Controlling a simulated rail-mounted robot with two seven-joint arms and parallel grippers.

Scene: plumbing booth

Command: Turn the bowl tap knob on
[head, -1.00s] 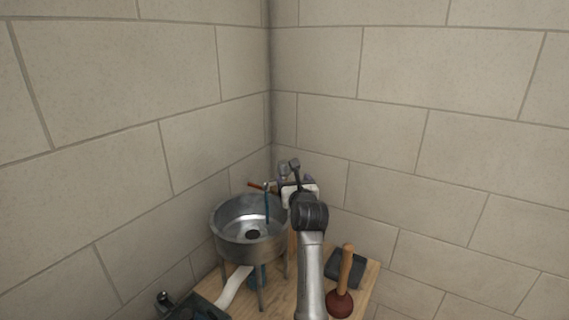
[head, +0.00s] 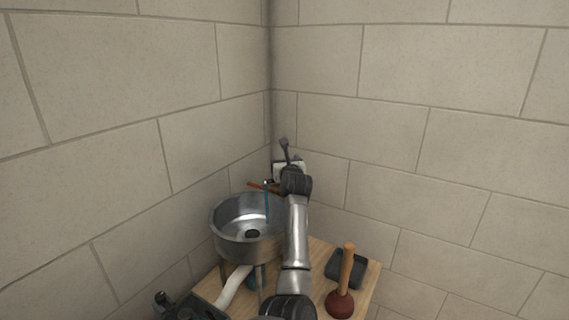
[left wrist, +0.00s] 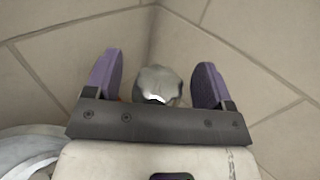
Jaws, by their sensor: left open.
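The metal bowl (head: 229,238) stands on legs on a wooden table. A brown pipe (head: 256,186) shows at its back rim, and a thin blue upright strip (head: 266,202) hangs over the bowl. My left gripper (left wrist: 159,72) is open, with its two purple fingers apart. In the left wrist view a grey, rounded knob (left wrist: 158,83) sits between the fingers, with visible gaps on both sides. In the head view my left arm reaches to the back right of the bowl and hides the knob area there.
A plunger (head: 345,272) stands at the table's right front, beside a dark tray-like thing (head: 341,266). A dark object (head: 186,307) is at lower left. Tiled walls meet close behind the bowl.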

